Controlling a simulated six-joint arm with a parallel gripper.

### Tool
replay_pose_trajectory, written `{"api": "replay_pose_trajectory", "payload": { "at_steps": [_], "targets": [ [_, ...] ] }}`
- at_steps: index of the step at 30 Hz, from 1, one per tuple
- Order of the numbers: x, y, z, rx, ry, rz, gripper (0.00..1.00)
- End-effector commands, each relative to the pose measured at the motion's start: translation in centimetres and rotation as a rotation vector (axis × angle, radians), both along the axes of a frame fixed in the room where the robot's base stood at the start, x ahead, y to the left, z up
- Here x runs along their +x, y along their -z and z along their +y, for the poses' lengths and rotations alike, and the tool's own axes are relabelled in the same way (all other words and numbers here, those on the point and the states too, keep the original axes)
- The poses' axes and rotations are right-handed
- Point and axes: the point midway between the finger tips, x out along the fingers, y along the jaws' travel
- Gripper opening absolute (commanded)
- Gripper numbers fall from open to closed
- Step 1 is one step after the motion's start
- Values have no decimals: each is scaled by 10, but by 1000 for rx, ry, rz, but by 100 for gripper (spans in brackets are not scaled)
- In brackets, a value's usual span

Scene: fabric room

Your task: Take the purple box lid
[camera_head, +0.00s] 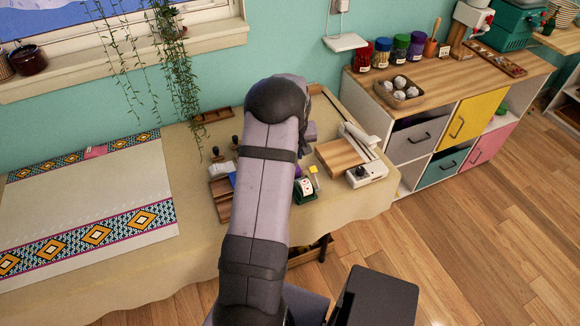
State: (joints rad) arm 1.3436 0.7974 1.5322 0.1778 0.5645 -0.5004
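A small patch of purple (298,171) shows on the cloth-covered table, just right of my arm. It is mostly hidden, and I cannot tell whether it is the purple box lid. My arm rises through the middle of the view and covers part of the table. My gripper does not show; it seems to be behind the arm, so its distance from the purple thing cannot be seen.
Small items crowd around my arm: a green-and-white device (304,187), a wooden tray (222,200) and dark-topped stamps (216,153). A paper trimmer (350,157) stands right. A patterned cloth (90,205) covers the left. Hanging plants (180,75) dangle behind.

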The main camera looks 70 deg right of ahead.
Motion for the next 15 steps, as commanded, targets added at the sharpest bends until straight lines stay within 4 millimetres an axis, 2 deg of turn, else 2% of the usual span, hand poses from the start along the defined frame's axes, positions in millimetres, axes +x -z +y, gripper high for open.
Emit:
{"api": "replay_pose_trajectory", "payload": {
  "at_steps": [5,15],
  "targets": [
    [1,7,-2,3,0,1,38],
    [7,40,-11,2,0,0,38]
  ]
}}
